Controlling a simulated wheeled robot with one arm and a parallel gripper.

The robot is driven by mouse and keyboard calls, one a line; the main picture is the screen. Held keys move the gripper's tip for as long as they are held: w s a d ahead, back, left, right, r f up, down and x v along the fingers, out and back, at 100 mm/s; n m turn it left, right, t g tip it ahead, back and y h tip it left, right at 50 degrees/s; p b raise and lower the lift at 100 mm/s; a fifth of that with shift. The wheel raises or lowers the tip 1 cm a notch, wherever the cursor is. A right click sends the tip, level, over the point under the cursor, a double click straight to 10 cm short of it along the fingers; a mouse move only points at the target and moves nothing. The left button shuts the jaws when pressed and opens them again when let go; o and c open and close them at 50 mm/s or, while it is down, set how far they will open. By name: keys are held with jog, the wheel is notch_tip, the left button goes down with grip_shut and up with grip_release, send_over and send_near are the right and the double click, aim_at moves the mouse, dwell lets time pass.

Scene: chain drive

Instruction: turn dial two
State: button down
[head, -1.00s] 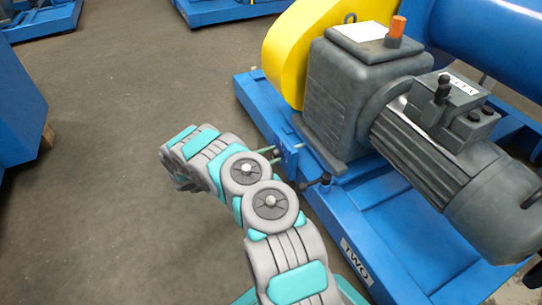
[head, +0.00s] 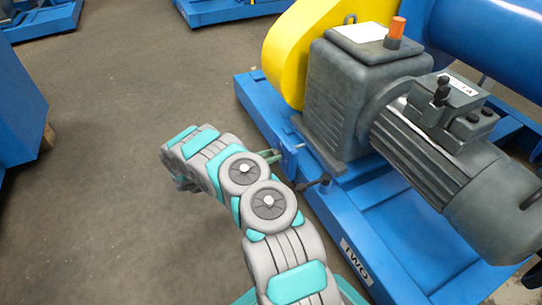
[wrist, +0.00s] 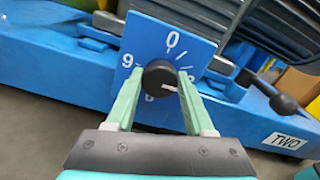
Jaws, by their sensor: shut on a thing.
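In the wrist view, dial two is a round black knob (wrist: 160,79) on a blue square plate (wrist: 150,35) marked 0 at the top and 9 at the left. Digits at the right and bottom are partly covered. The knob's white mark points right, slightly downward. My gripper (wrist: 160,82) is shut on the knob, with one pale green finger on each side. In the head view, my gripper (head: 271,156) reaches the edge of the small blue plate (head: 290,158) on the machine's base; the knob is hidden there.
A lever with a black ball (wrist: 283,103) stands right of the dial, beside a TWO label (wrist: 285,141) on the blue base. In the head view, a grey motor (head: 430,150) and yellow guard (head: 305,45) stand above the base. Open floor (head: 120,100) lies to the left.

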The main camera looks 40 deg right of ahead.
dwell(0.3)
jog(key=shift+c, duration=1.4)
grip_release()
jog(key=shift+a, duration=0.15)
jog(key=v, duration=0.7)
jog(key=shift+a+p, duration=0.3)
jog(key=shift+p, duration=0.15)
jog(key=shift+w, duration=0.1)
